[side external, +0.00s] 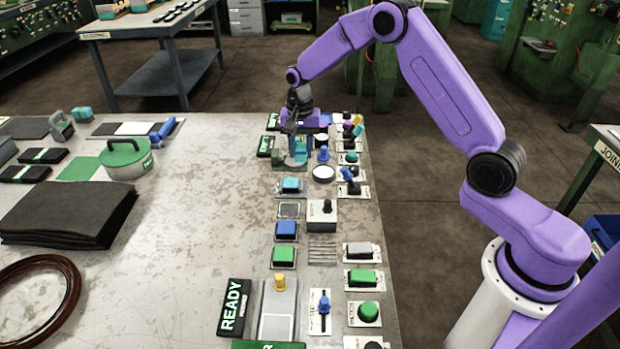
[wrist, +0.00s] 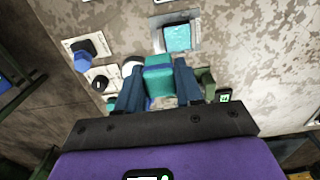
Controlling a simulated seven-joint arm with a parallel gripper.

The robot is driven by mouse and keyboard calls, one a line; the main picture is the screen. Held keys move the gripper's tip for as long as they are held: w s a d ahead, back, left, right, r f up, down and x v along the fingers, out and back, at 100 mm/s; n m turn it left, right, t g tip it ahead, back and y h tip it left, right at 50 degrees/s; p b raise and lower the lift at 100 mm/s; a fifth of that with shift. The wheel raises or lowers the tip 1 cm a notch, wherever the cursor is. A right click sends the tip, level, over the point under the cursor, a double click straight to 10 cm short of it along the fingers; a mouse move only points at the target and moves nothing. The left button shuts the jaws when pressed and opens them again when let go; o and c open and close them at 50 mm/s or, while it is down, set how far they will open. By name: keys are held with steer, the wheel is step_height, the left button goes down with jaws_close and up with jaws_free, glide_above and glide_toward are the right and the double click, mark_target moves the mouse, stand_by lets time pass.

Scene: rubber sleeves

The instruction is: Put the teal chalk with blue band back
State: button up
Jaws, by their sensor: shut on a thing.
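My gripper (wrist: 158,97) is shut on the teal chalk (wrist: 158,75), with its dark blue fingers on either side of it. In the side external view my gripper (side external: 298,147) is at the far right part of the bench, low among the controls, and the chalk is a small teal patch between the fingers (side external: 300,152). A green holder (side external: 287,165) sits right at the gripper, partly hidden. I cannot tell whether the chalk touches it.
A teal button (side external: 291,185) is just in front of the gripper. A blue knob (side external: 323,154), a round white dial (side external: 323,173) and a blue-handled switch (side external: 348,176) stand to its right. Coloured sticks (side external: 356,124) stand behind right. The bench's middle (side external: 200,210) is clear.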

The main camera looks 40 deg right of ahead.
step_height(320, 180, up, 5)
steer(key=shift+w+f, duration=0.1)
steer(key=s+d, duration=0.5)
steer(key=s, duration=0.3)
glide_above(361, 206)
step_height(361, 206, down, 6)
steer(key=shift+f, duration=4.7)
steer(key=shift+f, duration=0.1)
steer(key=o, duration=0.9)
